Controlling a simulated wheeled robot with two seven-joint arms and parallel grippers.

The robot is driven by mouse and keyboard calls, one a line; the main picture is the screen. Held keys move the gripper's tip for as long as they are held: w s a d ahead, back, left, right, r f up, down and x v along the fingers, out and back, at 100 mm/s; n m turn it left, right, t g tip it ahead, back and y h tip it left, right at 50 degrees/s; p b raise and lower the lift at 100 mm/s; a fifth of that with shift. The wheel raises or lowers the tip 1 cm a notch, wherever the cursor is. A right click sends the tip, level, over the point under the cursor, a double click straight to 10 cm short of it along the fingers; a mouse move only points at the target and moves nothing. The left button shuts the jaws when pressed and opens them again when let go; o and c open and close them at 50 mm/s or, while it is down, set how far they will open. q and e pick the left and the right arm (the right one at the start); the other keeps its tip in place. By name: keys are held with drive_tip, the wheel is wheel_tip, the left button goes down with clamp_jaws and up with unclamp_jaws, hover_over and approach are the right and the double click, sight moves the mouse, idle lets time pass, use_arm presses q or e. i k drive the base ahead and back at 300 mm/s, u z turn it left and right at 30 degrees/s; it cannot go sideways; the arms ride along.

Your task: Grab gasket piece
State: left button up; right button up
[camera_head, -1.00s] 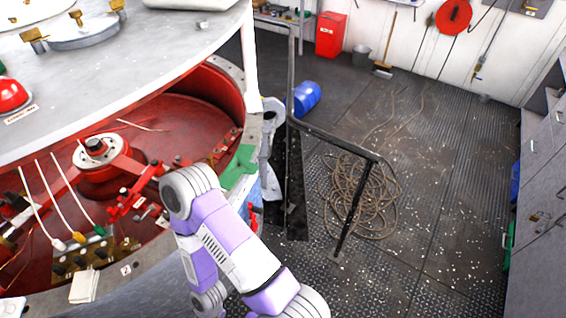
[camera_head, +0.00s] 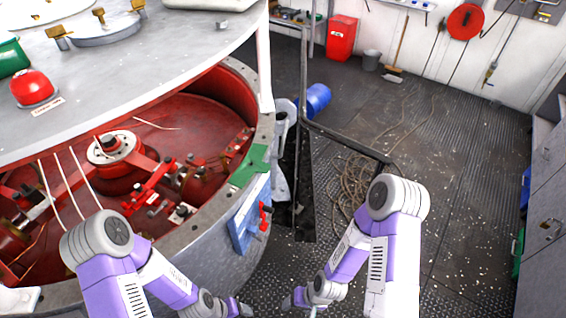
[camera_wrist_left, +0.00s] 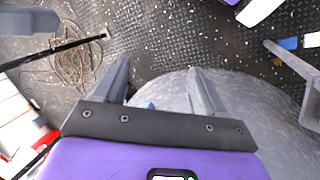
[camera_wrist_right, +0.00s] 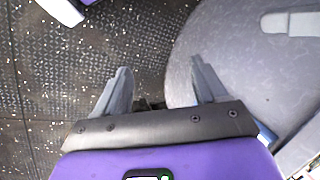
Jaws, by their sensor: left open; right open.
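A flat green piece (camera_head: 250,165), which looks like the gasket piece, lies on the grey rim of the round red-lined vessel (camera_head: 262,125) in the head view. My left gripper (camera_head: 240,309) is low beside the vessel's outer wall, below and apart from the green piece. In the left wrist view its jaws (camera_wrist_left: 160,88) are open and empty. My right gripper (camera_head: 293,301) is to its right over the deck, also apart from the piece. In the right wrist view its jaws (camera_wrist_right: 160,88) are open and empty. The green piece is not clear in either wrist view.
A blue plate with a red handle (camera_head: 265,216) hangs on the vessel's outer side. A dark railing (camera_head: 345,142) stands to the right, with coiled rope (camera_head: 352,185) behind. Grey cabinets (camera_head: 540,215) line the right edge.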

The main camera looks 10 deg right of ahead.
sight(256, 154)
drive_tip(key=z, duration=1.8)
drive_tip(key=i, duration=0.85)
drive_tip(key=u, duration=2.9)
